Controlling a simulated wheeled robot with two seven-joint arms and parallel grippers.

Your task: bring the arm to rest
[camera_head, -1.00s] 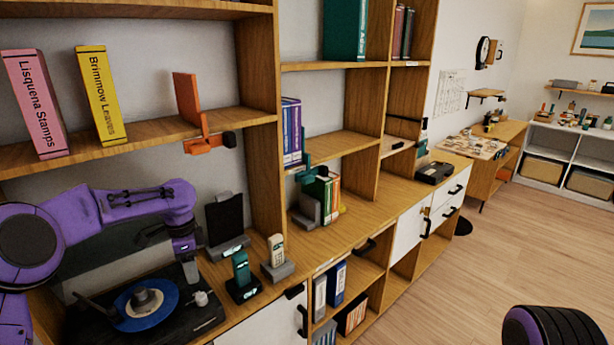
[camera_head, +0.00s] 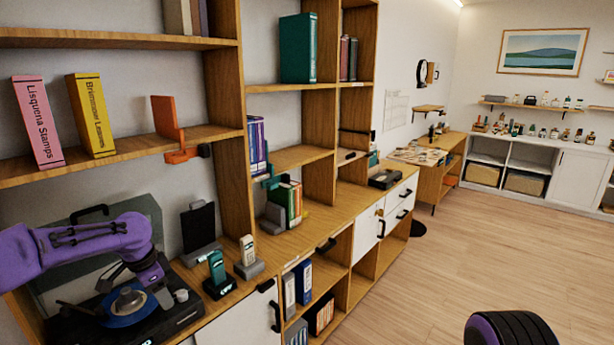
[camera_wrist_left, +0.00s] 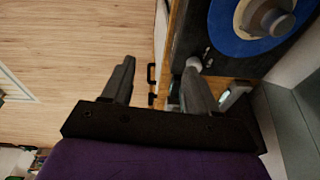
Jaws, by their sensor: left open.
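My left arm reaches in from the left in the head view. Its left gripper (camera_head: 163,297) is low over the record player (camera_head: 180,318), by the blue record (camera_head: 118,319), and is partly hard to make out. In the left wrist view the two fingers of the left gripper (camera_wrist_left: 158,72) are apart, with nothing between them but floor and furniture edge behind. The blue record (camera_wrist_left: 226,30) and its grey centre piece (camera_wrist_left: 266,18) show at the upper right there, apart from the fingers. My right gripper is not in view.
A black stand (camera_head: 199,228), a teal phone (camera_head: 217,268) and a light handset in a grey cradle (camera_head: 248,262) stand right of the player. The shelf with the pink book (camera_head: 38,122) and yellow book (camera_head: 92,115) is above the arm. Open floor (camera_head: 450,250) lies right.

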